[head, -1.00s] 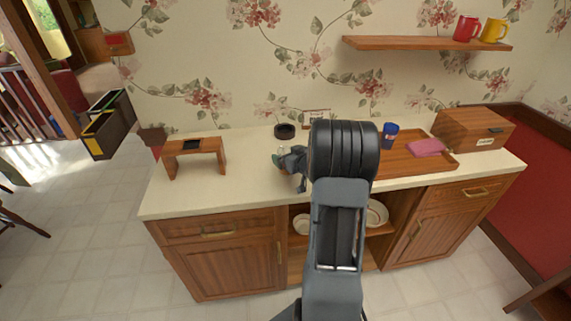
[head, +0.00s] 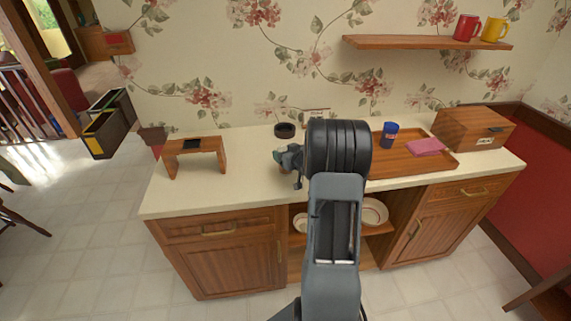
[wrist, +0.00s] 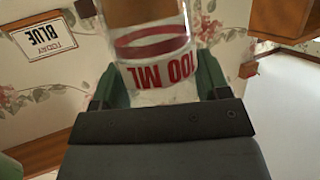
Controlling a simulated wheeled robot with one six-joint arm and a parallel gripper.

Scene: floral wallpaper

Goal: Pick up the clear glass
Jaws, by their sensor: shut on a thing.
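The clear glass (wrist: 160,72), with a red band and red "100 ML" lettering, fills the upper middle of the wrist view. It stands between the green fingers of my gripper (wrist: 155,88), which is shut on it. In the head view my gripper (head: 287,160) is over the counter (head: 250,183), left of my dark wrist. The glass cannot be made out clearly there, and my arm covers part of the counter.
A wooden tray (head: 400,168) holds a blue cup (head: 389,136) and a pink cloth (head: 425,147). A wooden box (head: 472,128) stands to the right, a dark round dish (head: 284,131) behind the gripper, and a small wooden stand (head: 219,160) at left. A shelf (head: 420,42) is above.

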